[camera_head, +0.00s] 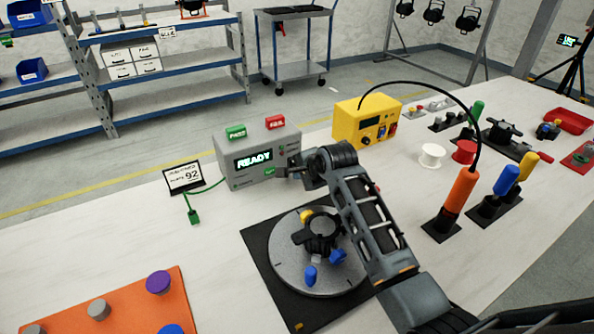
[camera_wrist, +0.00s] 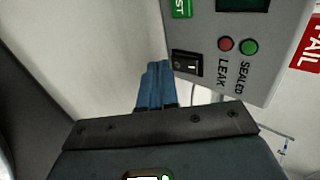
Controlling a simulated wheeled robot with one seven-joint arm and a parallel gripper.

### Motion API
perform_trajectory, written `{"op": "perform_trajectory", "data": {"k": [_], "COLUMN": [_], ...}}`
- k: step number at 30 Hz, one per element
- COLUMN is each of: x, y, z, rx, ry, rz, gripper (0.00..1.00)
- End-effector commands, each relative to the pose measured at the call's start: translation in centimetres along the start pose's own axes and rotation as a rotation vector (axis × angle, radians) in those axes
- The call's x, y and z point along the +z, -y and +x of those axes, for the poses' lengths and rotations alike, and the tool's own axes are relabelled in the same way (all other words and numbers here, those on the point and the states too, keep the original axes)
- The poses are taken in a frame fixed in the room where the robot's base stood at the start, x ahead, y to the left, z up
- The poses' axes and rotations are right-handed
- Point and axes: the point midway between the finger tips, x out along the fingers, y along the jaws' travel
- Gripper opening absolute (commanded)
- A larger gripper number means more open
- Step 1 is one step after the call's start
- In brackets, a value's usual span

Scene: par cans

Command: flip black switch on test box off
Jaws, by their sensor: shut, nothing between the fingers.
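The grey test box (camera_head: 236,180) stands on the white table with a screen reading READY. Its panel fills the upper right of the wrist view (camera_wrist: 262,80). The black switch (camera_wrist: 187,65) sits on that panel, below a green TEST button and beside the LEAK and SEALED lamps. A small white mark shows on the switch; I cannot tell its setting for sure. In the head view I cannot make the switch out behind my gripper. My gripper (camera_head: 294,172) is shut and empty at the box's right front. Its blue fingertips (camera_wrist: 157,68) appear just left of the switch; contact is unclear.
A yellow box (camera_head: 350,127) with a black cable stands right of the test box. A round grey fixture (camera_head: 290,274) on a black mat lies below my arm.

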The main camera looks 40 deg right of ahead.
Motion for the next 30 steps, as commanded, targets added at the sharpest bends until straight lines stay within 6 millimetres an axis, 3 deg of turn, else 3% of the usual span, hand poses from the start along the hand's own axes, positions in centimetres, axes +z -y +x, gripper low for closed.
{"op": "perform_trajectory", "data": {"k": [6,21,30], "x": [0.0,0.1,0.0], "y": [0.8,0.5,1.1], "z": [1.1,2.0,1.5], "rx": [0.002,-0.054,-0.048], "ry": [0.0,0.001,0.0], "rz": [0.001,0.0,0.0], "gripper": [0.0,0.0,0.0]}}
